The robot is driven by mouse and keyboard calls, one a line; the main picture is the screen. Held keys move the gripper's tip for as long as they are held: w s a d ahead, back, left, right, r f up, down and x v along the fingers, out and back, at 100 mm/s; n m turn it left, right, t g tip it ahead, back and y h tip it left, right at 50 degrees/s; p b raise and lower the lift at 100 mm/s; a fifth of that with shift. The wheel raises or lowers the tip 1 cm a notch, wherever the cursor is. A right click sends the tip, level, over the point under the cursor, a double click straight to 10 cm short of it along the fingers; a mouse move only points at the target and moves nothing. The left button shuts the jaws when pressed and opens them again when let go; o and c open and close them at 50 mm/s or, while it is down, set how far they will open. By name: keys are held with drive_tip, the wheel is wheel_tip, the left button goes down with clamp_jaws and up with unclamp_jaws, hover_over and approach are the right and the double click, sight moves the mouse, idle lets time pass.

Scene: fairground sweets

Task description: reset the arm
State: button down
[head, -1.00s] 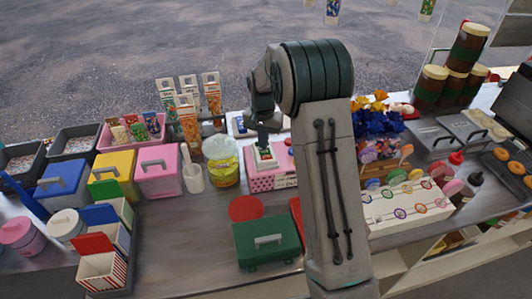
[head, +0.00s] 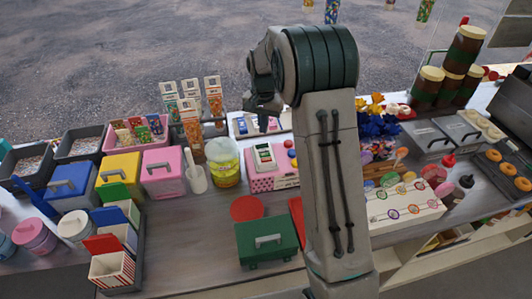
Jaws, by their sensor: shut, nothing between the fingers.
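My gripper (head: 262,112) shows in the head view at the end of my folded arm. It points down and hangs above the counter, over the area behind the pink dotted box. It is shut and holds nothing. A small white and green card reader (head: 265,156) sits on the pink dotted box (head: 262,184), in front of and below the gripper, apart from it. My arm hides part of the counter in the middle.
A green case (head: 266,241) lies in front. Lollipops in a white stand (head: 405,206) are right of my arm. Stacked jars (head: 462,52) rise at the back right.

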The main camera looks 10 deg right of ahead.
idle(0.3)
drive_tip(key=s+r+n+t, duration=0.1)
drive_tip(key=s+r+n, duration=0.1)
drive_tip(key=s+r, duration=0.55)
drive_tip(key=s+r+n+t+b, duration=0.1)
drive_tip(key=s+n, duration=0.3)
drive_tip(key=s, duration=2)
drive_tip(key=shift+s+d+t+b, duration=0.3)
drive_tip(key=shift+t+b, duration=0.6)
drive_tip(key=shift+r, duration=0.1)
